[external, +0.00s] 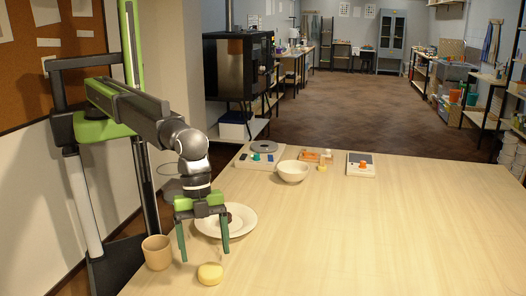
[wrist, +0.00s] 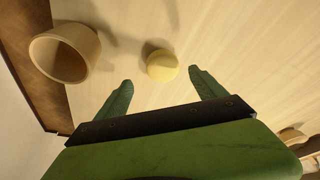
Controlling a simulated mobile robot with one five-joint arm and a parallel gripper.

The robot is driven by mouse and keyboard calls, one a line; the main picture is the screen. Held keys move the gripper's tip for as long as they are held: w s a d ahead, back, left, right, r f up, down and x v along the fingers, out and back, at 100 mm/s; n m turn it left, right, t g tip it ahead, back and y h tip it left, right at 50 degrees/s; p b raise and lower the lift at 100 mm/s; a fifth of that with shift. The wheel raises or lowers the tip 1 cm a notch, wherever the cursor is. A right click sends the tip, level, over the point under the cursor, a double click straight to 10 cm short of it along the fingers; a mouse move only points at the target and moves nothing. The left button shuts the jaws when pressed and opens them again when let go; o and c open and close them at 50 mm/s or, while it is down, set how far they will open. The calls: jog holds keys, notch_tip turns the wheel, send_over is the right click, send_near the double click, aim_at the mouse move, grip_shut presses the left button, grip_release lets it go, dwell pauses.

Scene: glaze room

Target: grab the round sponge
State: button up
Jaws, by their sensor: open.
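The round sponge (external: 210,273) is a small yellow disc lying on the light wooden table (external: 400,230) near its front left. In the wrist view the sponge (wrist: 162,66) lies ahead of the fingertips, in line with the gap between them. My gripper (external: 205,256) has green fingers spread wide apart and empty. It hangs pointing down above the table, close to the sponge. In the wrist view my gripper (wrist: 161,77) is also open, with a finger on either side of the gap and nothing between them.
A tan cup (external: 156,252) stands left of the sponge; it also shows in the wrist view (wrist: 62,55). A white plate (external: 240,222) with a dark item on it lies behind my gripper. A bowl (external: 292,172) stands farther back. The table's right side is clear.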

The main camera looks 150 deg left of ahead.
aim_at(210, 267)
jog(key=b+x, duration=0.5)
jog(key=shift+a+f, duration=0.2)
jog(key=shift+a, duration=0.1)
jog(key=shift+r, duration=0.2)
jog(key=c, duration=1.4)
notch_tip(210, 267, up, 10)
jog(key=p, duration=1)
